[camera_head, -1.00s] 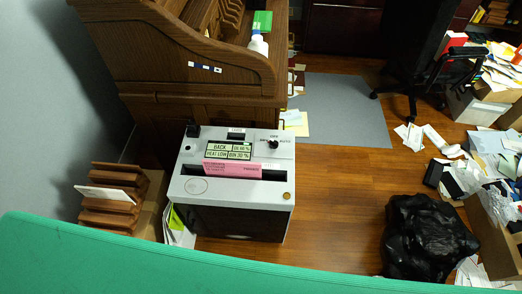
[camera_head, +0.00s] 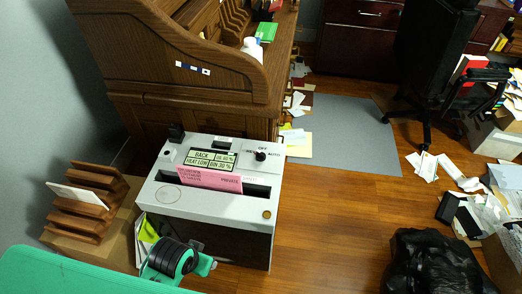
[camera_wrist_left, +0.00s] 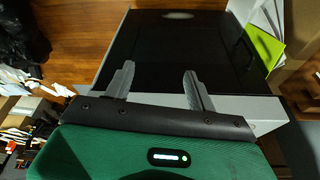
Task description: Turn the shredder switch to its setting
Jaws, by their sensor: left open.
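The shredder (camera_head: 218,205) is a light grey box with a dark front. Its switch (camera_head: 261,156) is a small black knob on the top right, among printed labels including OFF and AUTO; its exact pointing is too small to tell. A small display (camera_head: 212,160) reads BACK, HEAT LOW and BIN 30 %. A pink paper (camera_head: 210,179) stands at the slot. In the left wrist view, my left gripper (camera_wrist_left: 158,76) is open and empty, its two fingers apart before the shredder's dark panel (camera_wrist_left: 170,45). The switch is not seen there. My right gripper is not in view.
A wooden roll-top desk (camera_head: 190,60) stands behind the shredder. A wooden paper rack (camera_head: 88,205) is at its left. A black bag (camera_head: 435,262) lies on the floor at right, near scattered papers. The wooden floor (camera_head: 335,220) right of the shredder is clear.

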